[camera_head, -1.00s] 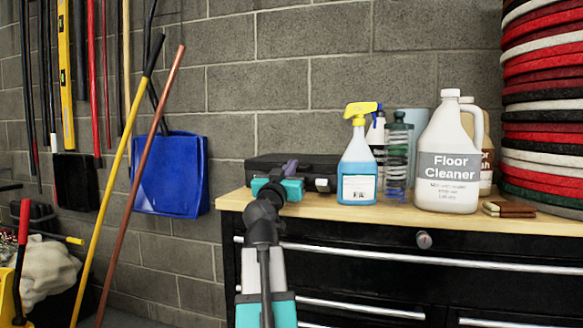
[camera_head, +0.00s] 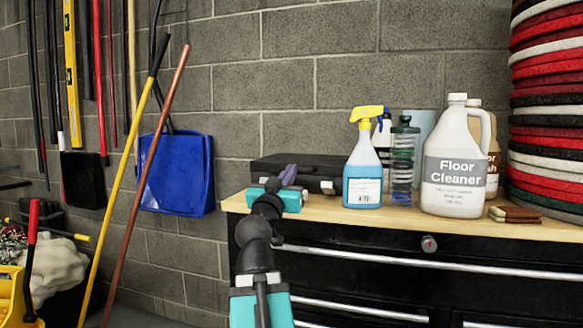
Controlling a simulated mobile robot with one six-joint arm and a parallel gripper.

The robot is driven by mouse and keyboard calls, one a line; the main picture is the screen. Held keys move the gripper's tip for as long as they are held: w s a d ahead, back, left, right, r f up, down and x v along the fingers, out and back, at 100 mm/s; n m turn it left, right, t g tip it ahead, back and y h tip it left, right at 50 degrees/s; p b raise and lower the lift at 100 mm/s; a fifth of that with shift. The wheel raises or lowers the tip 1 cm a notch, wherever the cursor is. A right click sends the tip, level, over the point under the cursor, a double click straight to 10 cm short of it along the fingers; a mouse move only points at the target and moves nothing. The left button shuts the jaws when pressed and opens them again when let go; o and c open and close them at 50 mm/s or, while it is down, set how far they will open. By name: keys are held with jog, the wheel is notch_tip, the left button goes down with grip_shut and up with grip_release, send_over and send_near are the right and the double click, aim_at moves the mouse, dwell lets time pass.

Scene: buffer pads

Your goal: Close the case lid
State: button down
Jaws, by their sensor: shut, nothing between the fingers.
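The black case (camera_head: 322,172) lies on the left end of the wooden bench top, against the block wall. Its lid looks down flat, but my arm hides part of its front, so I cannot tell whether a gap remains at the front edge. My gripper (camera_head: 290,174) is in front of the case's front side, at the height of the case. Its fingers are small in the view and partly hidden by my own wrist. It is shut with nothing in it. I cannot tell whether it touches the case.
A spray bottle (camera_head: 364,168) with blue liquid stands just right of the case. Further right are a clear green-capped bottle (camera_head: 404,160), a Floor Cleaner jug (camera_head: 453,165) and a stack of round pads (camera_head: 548,120). A black drawer cabinet (camera_head: 400,275) lies below the bench top (camera_head: 400,215).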

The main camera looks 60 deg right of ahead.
jog(key=shift+s+a+f+b, duration=0.15)
jog(key=shift+a+f+b, duration=0.45)
jog(key=shift+b, duration=0.5)
jog(key=shift+s+a+f+b, duration=0.15)
jog(key=shift+a+b, duration=0.45)
jog(key=shift+b, duration=0.3)
